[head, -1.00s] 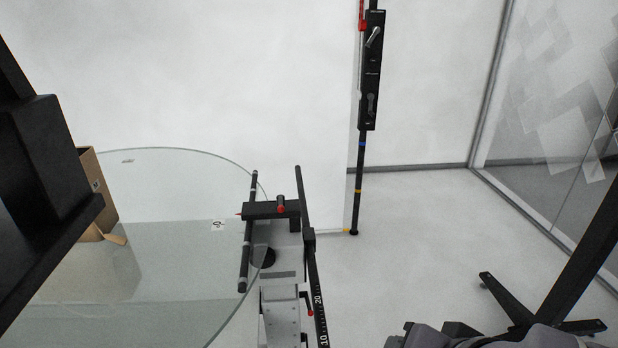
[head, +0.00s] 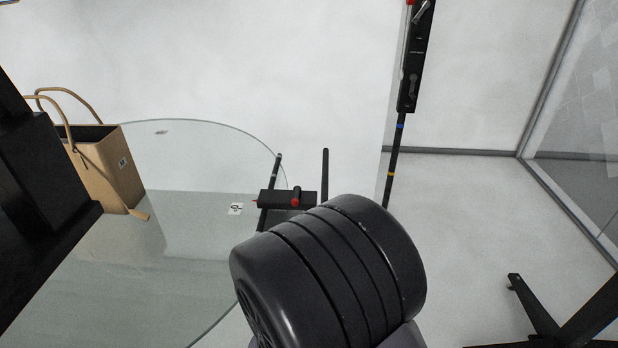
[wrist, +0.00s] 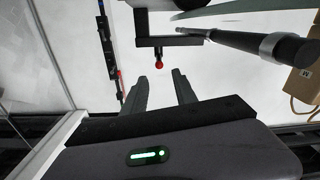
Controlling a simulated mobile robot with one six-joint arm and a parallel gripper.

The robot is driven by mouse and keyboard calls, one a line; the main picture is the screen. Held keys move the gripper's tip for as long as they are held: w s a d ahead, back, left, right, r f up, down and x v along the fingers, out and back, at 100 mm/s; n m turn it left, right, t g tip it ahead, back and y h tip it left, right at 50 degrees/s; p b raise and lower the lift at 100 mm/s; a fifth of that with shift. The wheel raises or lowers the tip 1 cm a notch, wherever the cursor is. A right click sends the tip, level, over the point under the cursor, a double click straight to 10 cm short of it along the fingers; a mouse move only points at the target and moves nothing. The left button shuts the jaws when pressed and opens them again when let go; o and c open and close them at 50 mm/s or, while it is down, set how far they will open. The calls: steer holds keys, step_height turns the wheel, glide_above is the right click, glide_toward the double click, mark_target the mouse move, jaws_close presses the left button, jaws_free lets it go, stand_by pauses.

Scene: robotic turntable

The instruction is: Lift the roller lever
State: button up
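The roller lever is a black bracket (head: 275,198) with a red knob (head: 296,196) and dark rods, at the right edge of the glass turntable (head: 215,125). In the wrist view, the roller lever's black bracket (wrist: 170,41) hangs above centre, with the red knob (wrist: 158,64) below it. A long black rod with a grey band (wrist: 240,40) runs off to the right. My gripper (wrist: 158,76) is open and empty, its two fingers pointing toward the knob but seemingly apart from it. In the head view my dark arm hides the lever's lower part and the fingers.
A brown paper bag (head: 105,175) stands on the left of the glass disc. A black upright pole with a handled box (head: 415,60) stands behind, right of the lever. A black stand foot (head: 535,310) is at lower right. Floor between pole and glass wall is clear.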

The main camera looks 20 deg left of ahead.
mark_target(297, 190)
steer(key=b+x, duration=0.1)
steer(key=x, duration=1.5)
steer(key=shift+d, duration=0.1)
jaws_close()
